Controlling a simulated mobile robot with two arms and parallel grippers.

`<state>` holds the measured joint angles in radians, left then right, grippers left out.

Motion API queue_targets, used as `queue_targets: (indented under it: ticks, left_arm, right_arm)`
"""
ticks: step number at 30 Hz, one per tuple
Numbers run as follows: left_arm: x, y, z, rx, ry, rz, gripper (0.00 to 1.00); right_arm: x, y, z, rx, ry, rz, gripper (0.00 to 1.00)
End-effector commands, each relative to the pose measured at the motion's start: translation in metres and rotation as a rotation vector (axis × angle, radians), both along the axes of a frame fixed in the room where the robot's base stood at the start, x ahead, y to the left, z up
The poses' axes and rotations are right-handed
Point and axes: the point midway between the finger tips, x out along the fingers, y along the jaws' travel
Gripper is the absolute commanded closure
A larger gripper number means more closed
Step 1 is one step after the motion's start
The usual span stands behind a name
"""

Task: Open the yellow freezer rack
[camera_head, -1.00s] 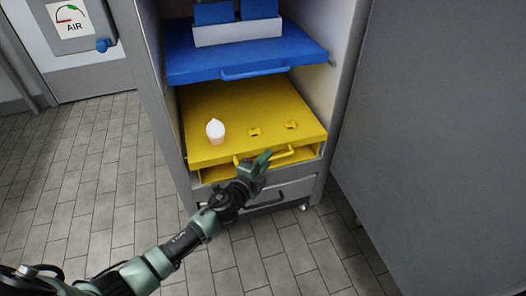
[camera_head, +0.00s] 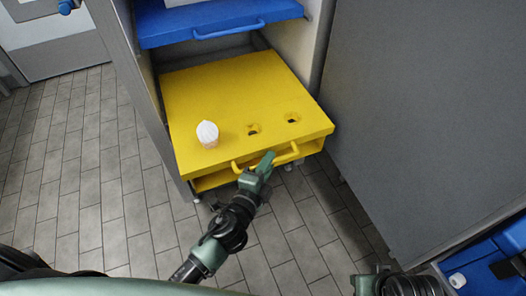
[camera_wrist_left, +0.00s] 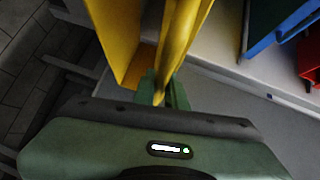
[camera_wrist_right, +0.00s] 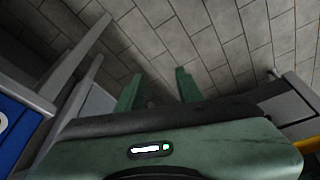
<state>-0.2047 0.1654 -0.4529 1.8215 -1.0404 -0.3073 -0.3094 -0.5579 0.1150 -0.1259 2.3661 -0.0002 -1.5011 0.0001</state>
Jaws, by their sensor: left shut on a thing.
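The yellow freezer rack (camera_head: 225,90) stands pulled out of the tall grey cabinet in the head view. It has a yellow bar handle (camera_head: 285,156) on its front edge and two round holes near its right side. A white-topped ice cream cone (camera_head: 207,134) stands upright in it at the left. My left gripper (camera_head: 262,165) is shut on the handle. The left wrist view shows the fingers (camera_wrist_left: 165,88) around the yellow bar. My right gripper (camera_wrist_right: 158,88) is open and empty in the right wrist view, over the tiled floor.
A blue rack (camera_head: 220,25) sits above the yellow one. A grey wall panel (camera_head: 430,100) stands close on the right. A blue container (camera_head: 490,262) shows at the bottom right. Tiled floor (camera_head: 90,190) is clear on the left.

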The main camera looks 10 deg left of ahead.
Motion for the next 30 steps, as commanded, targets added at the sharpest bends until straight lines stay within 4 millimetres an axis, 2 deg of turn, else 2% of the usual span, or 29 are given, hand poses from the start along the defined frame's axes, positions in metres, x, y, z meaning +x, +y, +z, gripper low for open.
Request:
queue_targets:
  ticks: [8, 21, 22, 24, 30]
  left_arm:
    - [-0.015, -0.010, -0.002, 0.001, 0.003, 0.000, 1.00]
    - [-0.017, -0.011, -0.002, 0.002, 0.003, -0.001, 1.00]
    - [-0.017, -0.011, -0.002, 0.002, 0.003, -0.001, 0.85]
    - [-0.017, -0.011, -0.001, 0.002, 0.003, -0.001, 0.66]
    - [-0.016, -0.011, -0.001, 0.001, 0.001, 0.000, 0.66]
  right_arm:
    - [-0.006, -0.001, 0.012, 0.001, -0.004, -0.001, 0.64]
    - [-0.009, -0.003, 0.012, -0.006, 0.002, 0.002, 0.64]
    - [-0.008, -0.003, 0.012, -0.006, 0.001, 0.002, 0.64]
    - [-0.008, -0.003, 0.012, -0.006, -0.001, 0.002, 0.64]
    - [-0.004, -0.003, 0.014, -0.005, -0.009, 0.002, 0.64]
